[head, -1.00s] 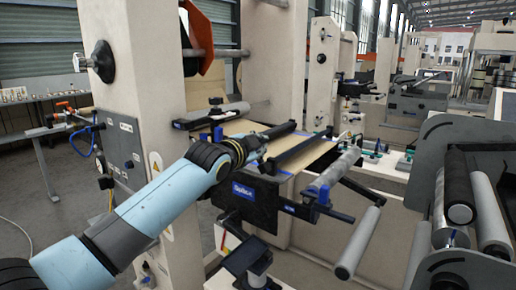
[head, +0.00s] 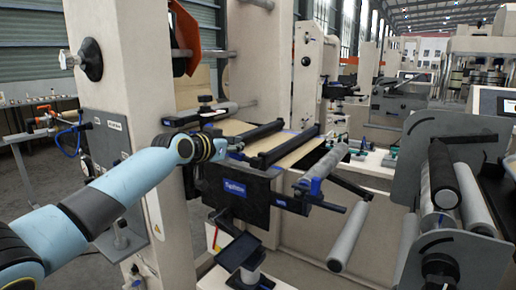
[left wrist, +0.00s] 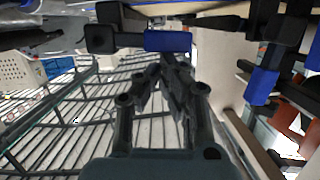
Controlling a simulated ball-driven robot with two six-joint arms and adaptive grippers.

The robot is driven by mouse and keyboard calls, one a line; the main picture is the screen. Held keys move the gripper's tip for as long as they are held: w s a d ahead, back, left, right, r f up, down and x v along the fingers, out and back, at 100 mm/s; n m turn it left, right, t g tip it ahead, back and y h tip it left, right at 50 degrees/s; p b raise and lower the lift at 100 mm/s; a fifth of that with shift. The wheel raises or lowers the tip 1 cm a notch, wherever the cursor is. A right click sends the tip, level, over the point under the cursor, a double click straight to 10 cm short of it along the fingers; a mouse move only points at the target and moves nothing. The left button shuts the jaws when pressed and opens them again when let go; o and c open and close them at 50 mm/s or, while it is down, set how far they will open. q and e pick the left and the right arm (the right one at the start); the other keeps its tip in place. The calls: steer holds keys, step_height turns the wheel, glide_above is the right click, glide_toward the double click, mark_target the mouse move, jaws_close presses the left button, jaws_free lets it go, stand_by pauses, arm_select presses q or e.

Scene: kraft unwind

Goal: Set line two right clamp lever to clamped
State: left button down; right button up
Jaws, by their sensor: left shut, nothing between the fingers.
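The splice table (head: 246,192) is a dark unit with a blue label, and a brown web runs over it under black clamp bars (head: 285,148). My left gripper (head: 232,150) is at the table's near left corner, with its fingers small and partly hidden by the wrist. In the left wrist view the fingers (left wrist: 168,66) are shut and empty, their tips just below a black lever with a blue end (left wrist: 167,41). I cannot tell whether they touch. Another black lever with a blue end (left wrist: 262,84) is at the right. Which is line two's right clamp lever is unclear.
A grey roller with a blue bracket (head: 322,167) and a lower roller (head: 349,237) stick out at the table's right. A tilted screen (head: 238,252) stands below. A beige column (head: 135,75) stands behind my left arm. Floor shows at the left.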

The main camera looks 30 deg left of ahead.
steer(key=shift+s+d+f, duration=0.1)
steer(key=shift+s+f, duration=0.1)
steer(key=shift+f, duration=0.15)
stand_by(0.4)
